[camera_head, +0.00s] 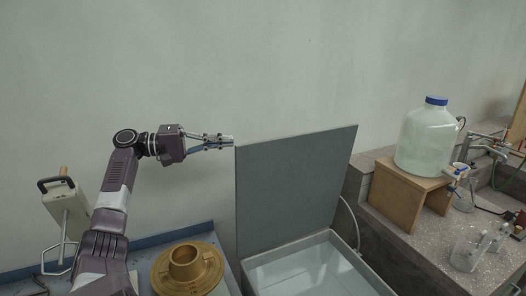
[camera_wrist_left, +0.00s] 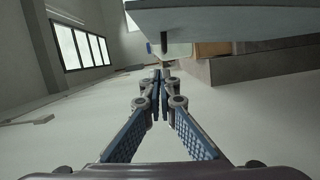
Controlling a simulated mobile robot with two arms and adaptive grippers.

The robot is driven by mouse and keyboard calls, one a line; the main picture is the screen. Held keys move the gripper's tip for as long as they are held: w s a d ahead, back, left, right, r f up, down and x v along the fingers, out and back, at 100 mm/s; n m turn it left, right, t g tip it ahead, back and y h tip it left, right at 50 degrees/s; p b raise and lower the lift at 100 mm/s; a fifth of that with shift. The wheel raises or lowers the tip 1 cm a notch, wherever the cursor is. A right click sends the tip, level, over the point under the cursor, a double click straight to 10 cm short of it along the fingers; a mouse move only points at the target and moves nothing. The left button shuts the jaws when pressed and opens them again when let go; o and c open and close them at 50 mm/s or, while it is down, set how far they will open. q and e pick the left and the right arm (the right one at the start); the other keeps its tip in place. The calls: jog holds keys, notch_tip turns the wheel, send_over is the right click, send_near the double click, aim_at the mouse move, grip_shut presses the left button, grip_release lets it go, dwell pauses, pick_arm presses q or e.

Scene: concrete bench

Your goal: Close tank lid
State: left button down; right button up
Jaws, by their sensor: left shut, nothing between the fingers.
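The tank lid (camera_head: 293,187) is a flat grey panel standing raised, tilted slightly, at the back of the tank. The tank (camera_head: 328,237) is an open, pale grey box at the bottom middle of the head view. My left gripper (camera_head: 231,141) is shut and empty, with its tips close to the lid's upper left corner. I cannot tell whether they touch. In the left wrist view the lid (camera_wrist_left: 230,18) crosses the top as a grey slab, above and beyond the shut fingertips (camera_wrist_left: 160,76). My right gripper is in neither view.
A brass-coloured flanged part (camera_head: 187,268) lies on the blue-edged bench left of the tank. A large bottle (camera_head: 427,142) with a blue cap stands on a wooden stand (camera_head: 398,193) at right. Glassware (camera_head: 467,249) stands on the stone bench there. The wall behind is bare.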

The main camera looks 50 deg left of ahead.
aim_at(264, 146)
pick_arm(q)
jog(key=shift+w+d+f+p, duration=0.1)
jog(key=shift+w+d+p, duration=1.05)
jog(key=shift+d, duration=0.3)
jog(key=shift+w+d+f+p, duration=0.1)
jog(key=shift+w+d+p, duration=0.9)
jog(key=shift+w+d, duration=0.3)
jog(key=shift+w+d+f+p, duration=0.1)
jog(key=shift+w+d+p, duration=1)
jog(key=shift+d, duration=0.45)
